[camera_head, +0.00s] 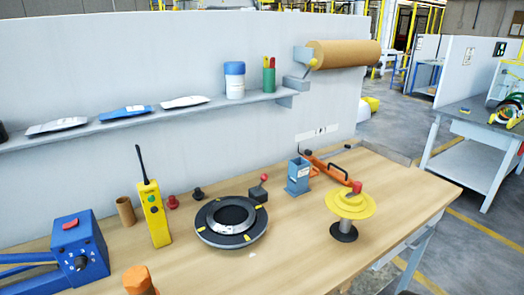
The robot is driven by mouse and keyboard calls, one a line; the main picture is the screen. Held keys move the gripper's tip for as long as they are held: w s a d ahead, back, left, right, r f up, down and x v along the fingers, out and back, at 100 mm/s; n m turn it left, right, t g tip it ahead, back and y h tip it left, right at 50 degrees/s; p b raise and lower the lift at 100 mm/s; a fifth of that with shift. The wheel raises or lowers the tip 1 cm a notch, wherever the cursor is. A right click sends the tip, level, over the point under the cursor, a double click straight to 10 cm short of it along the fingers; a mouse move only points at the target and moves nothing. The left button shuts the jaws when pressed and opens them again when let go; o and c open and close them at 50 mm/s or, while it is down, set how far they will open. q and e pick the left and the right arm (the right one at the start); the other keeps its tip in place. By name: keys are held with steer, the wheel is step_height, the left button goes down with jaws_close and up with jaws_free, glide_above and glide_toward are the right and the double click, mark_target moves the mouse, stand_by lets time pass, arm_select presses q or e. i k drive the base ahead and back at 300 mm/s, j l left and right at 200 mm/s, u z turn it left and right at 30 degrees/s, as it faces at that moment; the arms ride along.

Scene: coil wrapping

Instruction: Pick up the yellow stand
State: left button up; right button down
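The yellow stand (350,207) stands upright on the right part of the wooden workbench (290,262). It has a wide yellow disc on top, a pale column and a dark round base. A small red part sits on top of the disc. Neither of my grippers shows in this view, so nothing is seen touching the stand.
A black round turntable (236,241), a yellow handheld controller (155,212), a blue box (80,250) and an orange knob (138,279) are to the left. A blue-grey holder (298,177) and orange tool (330,170) lie behind the stand. Bench around its front is clear.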

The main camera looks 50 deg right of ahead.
mark_target(361, 205)
steer(key=k+l+z, duration=0.1)
steer(key=z, duration=1.85)
steer(key=k+l, duration=0.05)
steer(key=l, duration=0.05)
